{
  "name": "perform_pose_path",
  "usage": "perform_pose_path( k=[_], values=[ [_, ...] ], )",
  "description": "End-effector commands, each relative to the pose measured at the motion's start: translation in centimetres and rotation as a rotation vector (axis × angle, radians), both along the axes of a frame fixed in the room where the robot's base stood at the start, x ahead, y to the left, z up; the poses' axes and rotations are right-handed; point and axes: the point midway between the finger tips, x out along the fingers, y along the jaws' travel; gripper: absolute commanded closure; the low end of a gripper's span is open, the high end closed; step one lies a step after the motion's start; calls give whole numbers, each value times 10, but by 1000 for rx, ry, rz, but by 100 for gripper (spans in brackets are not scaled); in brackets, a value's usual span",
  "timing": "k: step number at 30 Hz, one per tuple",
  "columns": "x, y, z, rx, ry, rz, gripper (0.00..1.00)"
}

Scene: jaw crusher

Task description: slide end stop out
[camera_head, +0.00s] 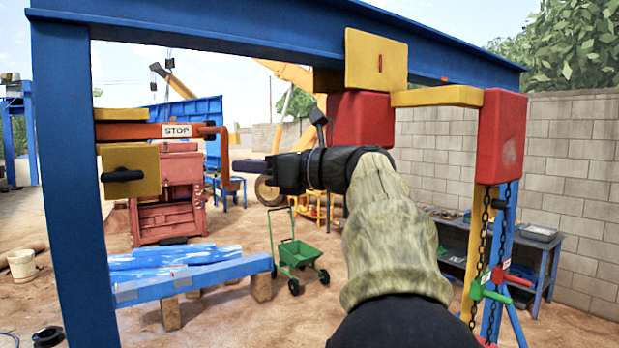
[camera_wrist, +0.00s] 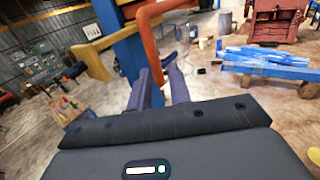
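The end stop is an orange bar (camera_head: 140,132) with a white STOP label (camera_head: 177,130), running through the yellow holder at the blue post. Its right end bends into a handle (camera_head: 223,160) that hangs down. In the wrist view the handle (camera_wrist: 146,40) comes down toward the space between my two purple fingers. My gripper (camera_head: 240,166) points left with its tips close to the handle's lower part. In the wrist view my gripper (camera_wrist: 160,72) is open, with a gap between the fingers; I cannot tell whether either touches the handle.
The blue post (camera_head: 68,190) and overhead beam (camera_head: 250,32) frame the left and top. A yellow block with a black knob (camera_head: 130,170) sits below the bar. A red block (camera_head: 360,118) hangs above my arm. A green cart (camera_head: 297,253) stands beyond on open ground.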

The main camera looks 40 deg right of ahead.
Motion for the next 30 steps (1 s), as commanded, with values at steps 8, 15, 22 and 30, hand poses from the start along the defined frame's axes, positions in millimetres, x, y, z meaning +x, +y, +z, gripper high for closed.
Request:
perform_pose_path(
  k=[8, 15, 22, 30],
  values=[
    [-48, -31, -2, -1, -3, -2, 80],
    [-86, -55, -1, -2, -2, -1, 80],
    [-105, -66, 0, -1, -2, 4, 80],
    [-105, -66, 1, -1, -2, 5, 80]
  ],
)
